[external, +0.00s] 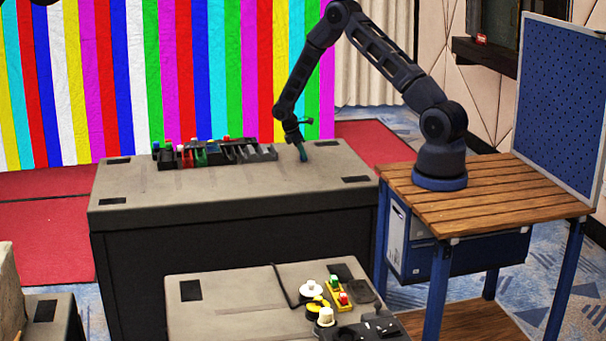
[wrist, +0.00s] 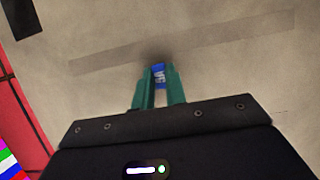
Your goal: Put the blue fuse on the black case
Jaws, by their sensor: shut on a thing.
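My gripper (external: 302,152) is low over the right part of the large dark case (external: 235,250) with a grey-brown top. In the wrist view, the teal fingers of my gripper (wrist: 160,82) are shut on the blue fuse (wrist: 159,72), a small blue piece with white markings. The fuse is just above or touching the grey top; I cannot tell which. In the external view the fuse is too small to make out. A black slotted tray (external: 215,154) with small coloured parts lies on the same top, left of my gripper.
A nearer grey-topped case (external: 225,315) carries a yellow block (external: 334,292), a white round knob (external: 311,288) and a black device (external: 370,330). A wooden bench (external: 500,195) stands under my arm's base. The left half of the far top is mostly clear in front of the tray.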

